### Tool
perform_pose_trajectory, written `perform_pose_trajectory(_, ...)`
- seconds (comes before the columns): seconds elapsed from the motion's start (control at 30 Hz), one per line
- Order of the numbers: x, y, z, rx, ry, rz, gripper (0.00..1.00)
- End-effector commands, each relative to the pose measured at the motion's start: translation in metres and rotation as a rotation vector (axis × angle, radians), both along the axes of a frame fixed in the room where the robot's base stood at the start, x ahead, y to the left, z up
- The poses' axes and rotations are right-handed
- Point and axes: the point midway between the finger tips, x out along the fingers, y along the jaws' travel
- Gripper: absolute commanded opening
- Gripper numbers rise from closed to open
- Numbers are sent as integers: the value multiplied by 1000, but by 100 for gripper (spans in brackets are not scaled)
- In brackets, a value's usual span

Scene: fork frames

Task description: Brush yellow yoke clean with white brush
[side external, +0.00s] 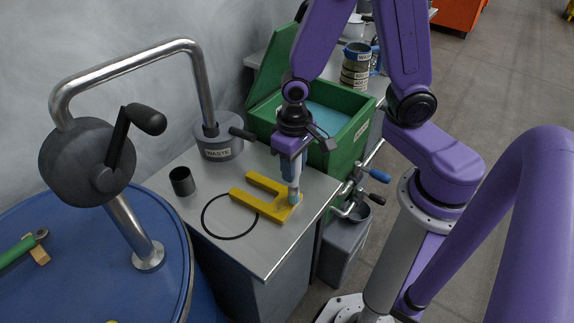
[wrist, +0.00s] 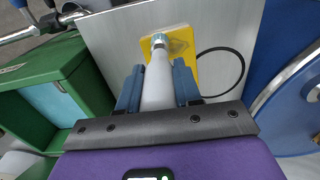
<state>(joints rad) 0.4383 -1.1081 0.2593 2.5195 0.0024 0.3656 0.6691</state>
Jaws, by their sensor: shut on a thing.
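The yellow yoke (side external: 262,204), a flat U-shaped piece, lies on the grey metal worktop, its two prongs pointing left in the side view. Part of it shows in the wrist view (wrist: 181,40), with the rest hidden behind the brush. My gripper (side external: 291,178) is above the yoke's closed end, pointing down. In the wrist view its blue fingers (wrist: 158,85) are shut on the handle of the white brush (wrist: 158,72). The brush's pale blue-green head (side external: 294,197) is at the yoke's closed end and appears to touch it.
On the worktop (side external: 222,257) are a black ring (side external: 206,228), a dark cup (side external: 182,181) and a grey container labelled WASTE (side external: 222,147). A green open-lidded bin (side external: 345,140) stands behind. A blue drum (side external: 170,235) with a crank pump stands at left. The worktop's front is clear.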

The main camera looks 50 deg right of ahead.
Motion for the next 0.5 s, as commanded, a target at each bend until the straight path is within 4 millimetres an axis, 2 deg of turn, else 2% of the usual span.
perform_pose_trajectory(0.03,2,1,11,8,-10,0,0)
perform_pose_trajectory(0.5,1,1,52,5,-7,1,0)
